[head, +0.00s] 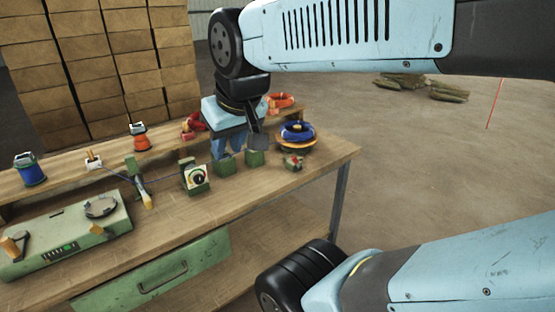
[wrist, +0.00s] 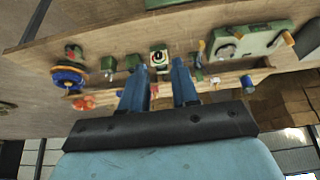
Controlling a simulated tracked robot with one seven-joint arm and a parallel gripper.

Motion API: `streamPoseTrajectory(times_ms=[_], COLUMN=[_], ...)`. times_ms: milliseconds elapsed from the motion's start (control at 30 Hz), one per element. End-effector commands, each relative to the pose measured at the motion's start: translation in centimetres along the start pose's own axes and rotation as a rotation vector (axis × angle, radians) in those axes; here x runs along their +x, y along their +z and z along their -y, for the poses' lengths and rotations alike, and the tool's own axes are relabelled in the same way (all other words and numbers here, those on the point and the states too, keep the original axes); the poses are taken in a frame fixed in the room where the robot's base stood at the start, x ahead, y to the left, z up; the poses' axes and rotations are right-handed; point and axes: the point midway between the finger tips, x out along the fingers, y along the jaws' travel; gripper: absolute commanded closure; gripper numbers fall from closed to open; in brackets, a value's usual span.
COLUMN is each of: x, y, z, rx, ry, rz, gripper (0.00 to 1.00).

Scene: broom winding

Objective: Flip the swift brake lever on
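The yarn swift (head: 297,135) is a round wooden disc wound with blue yarn near the bench's right end; it also shows at the left of the wrist view (wrist: 68,78). In front of it sits a small green block with a red part, which looks like the brake lever (head: 293,163); it also shows in the wrist view (wrist: 73,51). The lever's position is too small to tell. My gripper (head: 229,147) hangs above the bench, left of the swift and lever. Its two blue fingers are apart and empty in the wrist view (wrist: 158,65).
Green blocks (head: 254,158) and a dial box (head: 196,177) stand near my gripper. A green machine (head: 70,235) is at the bench's left. Red and orange coils (head: 281,100) lie on the back shelf. Stacked cartons (head: 100,60) stand behind. The bench's right edge (head: 350,152) is clear.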

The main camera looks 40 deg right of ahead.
Motion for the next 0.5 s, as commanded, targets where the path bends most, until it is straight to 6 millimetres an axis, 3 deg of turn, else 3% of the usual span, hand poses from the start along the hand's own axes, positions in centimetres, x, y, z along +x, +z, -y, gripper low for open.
streamPoseTrajectory(times_ms=[300, 500], x=[3.1, 5.8], y=[-1.1, -1.9], z=[-2.4, -4.4], rx=[-0.096, -0.19], ry=[0.082, 0.151], rz=[0.134, 0.245], gripper=[1.0, 1.0])
